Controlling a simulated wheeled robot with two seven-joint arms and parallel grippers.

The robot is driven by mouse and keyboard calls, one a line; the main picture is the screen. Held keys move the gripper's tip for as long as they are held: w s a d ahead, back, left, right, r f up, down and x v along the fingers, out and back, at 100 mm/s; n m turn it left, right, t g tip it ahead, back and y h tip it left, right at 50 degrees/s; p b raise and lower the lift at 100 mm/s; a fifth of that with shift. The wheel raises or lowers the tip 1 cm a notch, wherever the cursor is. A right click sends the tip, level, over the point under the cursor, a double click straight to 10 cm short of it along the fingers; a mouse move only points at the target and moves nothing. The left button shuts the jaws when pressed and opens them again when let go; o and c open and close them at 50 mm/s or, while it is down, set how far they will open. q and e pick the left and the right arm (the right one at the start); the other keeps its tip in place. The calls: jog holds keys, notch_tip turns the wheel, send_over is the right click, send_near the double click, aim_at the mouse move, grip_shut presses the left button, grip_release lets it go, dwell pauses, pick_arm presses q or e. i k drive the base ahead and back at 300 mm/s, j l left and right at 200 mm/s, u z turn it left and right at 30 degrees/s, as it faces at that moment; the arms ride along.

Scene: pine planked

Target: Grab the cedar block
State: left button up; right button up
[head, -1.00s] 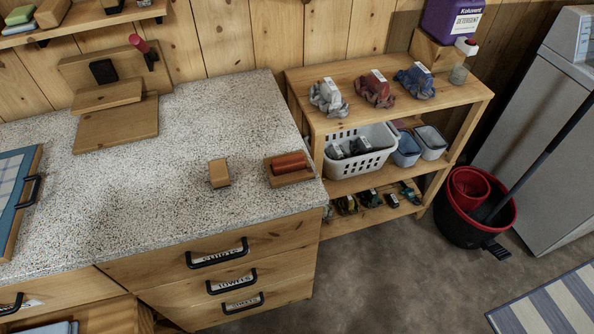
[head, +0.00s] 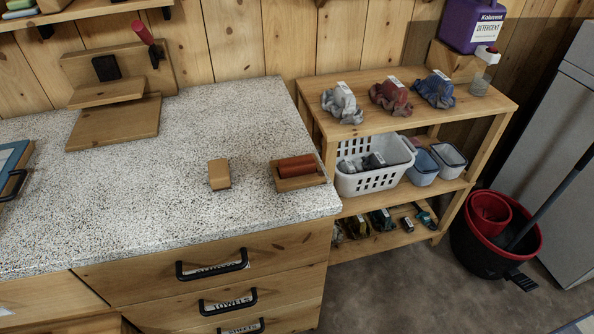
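A small tan wooden block (head: 219,174), which looks like the cedar block, lies on the speckled countertop (head: 150,210) in the head view. It stands apart from other things, and its right side and underside look darker. To its right, a shallow wooden tray (head: 313,182) holds a reddish-brown cylinder (head: 296,166) near the counter's right edge. Neither of my grippers is in view.
A wooden press-like stand (head: 118,133) with a red handle is at the back left. A blue-edged board (head: 13,166) lies at the left edge. A shelf unit (head: 440,119) with cloth bundles and a white basket (head: 372,182) stands right. Counter around the block is clear.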

aim_at(306, 165)
jog(key=l, duration=0.8)
jog(key=k+l, duration=0.1)
jog(key=l, duration=0.75)
